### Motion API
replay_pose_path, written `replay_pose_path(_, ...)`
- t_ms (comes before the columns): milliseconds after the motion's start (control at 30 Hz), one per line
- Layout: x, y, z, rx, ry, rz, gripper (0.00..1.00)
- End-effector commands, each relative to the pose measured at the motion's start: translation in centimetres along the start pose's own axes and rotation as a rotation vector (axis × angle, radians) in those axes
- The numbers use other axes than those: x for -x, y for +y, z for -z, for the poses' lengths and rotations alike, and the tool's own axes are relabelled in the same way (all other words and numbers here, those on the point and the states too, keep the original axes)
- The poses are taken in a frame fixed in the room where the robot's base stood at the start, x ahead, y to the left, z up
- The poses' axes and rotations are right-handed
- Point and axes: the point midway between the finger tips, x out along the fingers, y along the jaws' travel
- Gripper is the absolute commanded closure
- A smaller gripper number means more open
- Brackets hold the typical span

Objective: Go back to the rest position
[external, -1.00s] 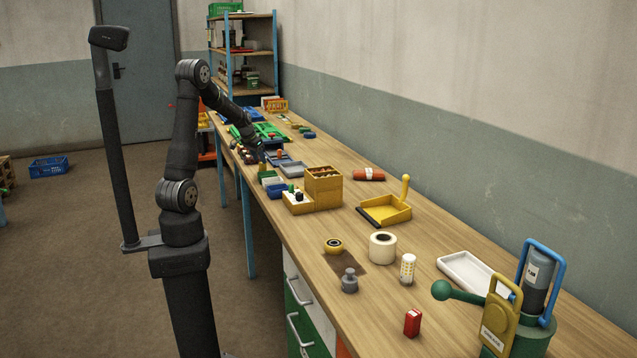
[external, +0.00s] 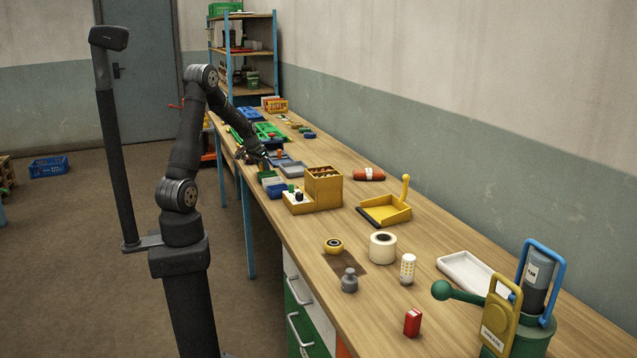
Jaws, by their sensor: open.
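My gripper (external: 264,163) is small in the external view, at the far end of my arm over the left edge of the long workbench (external: 325,220). It is open, and I see nothing held in it. It is close to a green box (external: 266,174) and a grey tray (external: 291,168), but I cannot tell whether it touches either. My arm reaches forward and down from its column.
The floor at left is mostly clear.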

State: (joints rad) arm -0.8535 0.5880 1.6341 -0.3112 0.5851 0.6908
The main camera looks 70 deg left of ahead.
Motion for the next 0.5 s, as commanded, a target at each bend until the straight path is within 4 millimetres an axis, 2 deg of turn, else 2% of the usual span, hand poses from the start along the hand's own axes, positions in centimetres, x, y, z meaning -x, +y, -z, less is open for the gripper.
replay_pose_path(33, -1.0, 0.1, -0.3, 0.000, -0.005, -0.003, 0.50)
replay_pose_path(100, 1.0, 0.0, 0.7, -0.002, 0.005, 0.002, 0.50)
replay_pose_path(233, 3.5, 0.0, 1.7, -0.001, 0.005, 0.001, 0.50)
replay_pose_path(500, 6.3, 4.8, 2.0, -0.006, 0.002, -0.001, 0.50)
